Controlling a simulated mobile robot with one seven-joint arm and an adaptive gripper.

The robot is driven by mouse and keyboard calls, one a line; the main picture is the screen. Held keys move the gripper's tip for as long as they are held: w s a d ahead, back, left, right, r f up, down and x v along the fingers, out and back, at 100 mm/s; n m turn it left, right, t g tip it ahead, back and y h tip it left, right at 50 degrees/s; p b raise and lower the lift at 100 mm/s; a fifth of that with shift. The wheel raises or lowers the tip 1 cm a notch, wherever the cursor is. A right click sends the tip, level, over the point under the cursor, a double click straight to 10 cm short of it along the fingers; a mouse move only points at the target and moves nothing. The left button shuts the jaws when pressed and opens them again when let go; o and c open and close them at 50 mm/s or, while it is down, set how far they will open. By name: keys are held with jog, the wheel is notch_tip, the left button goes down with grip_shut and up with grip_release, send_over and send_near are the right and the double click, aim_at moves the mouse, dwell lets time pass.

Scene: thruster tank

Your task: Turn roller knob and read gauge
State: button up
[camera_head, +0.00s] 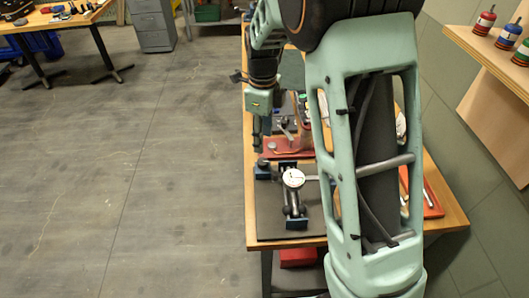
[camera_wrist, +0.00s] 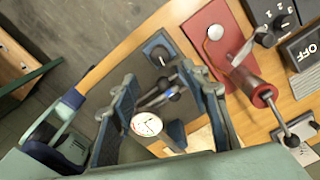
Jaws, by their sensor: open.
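A round white dial gauge (camera_head: 293,178) stands over a dark roller shaft (camera_head: 294,203) on the bench's grey mat. The gauge (camera_wrist: 146,124) also shows in the wrist view, lying between my fingers; its needle is too small to read. A blue block with a dark knob (camera_head: 263,164) sits left of the gauge; this knob (camera_wrist: 159,54) appears just beyond my fingertips in the wrist view. My gripper (camera_wrist: 160,80) is open and empty, fingers spread on either side of the shaft. In the head view my gripper (camera_head: 262,142) hangs behind the gauge.
A red plate (camera_wrist: 213,45) with a silver disc and a red-handled lever (camera_wrist: 262,95) lies right of my fingers. A black OFF switch (camera_wrist: 302,52) is beyond it. A red tray (camera_head: 430,200) lies at the bench's right. Open floor (camera_head: 130,150) extends left.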

aim_at(264, 161)
notch_tip(264, 161, down, 10)
jog(key=shift+r+p, duration=0.25)
jog(key=shift+p, duration=0.25)
jog(key=c, duration=1.2)
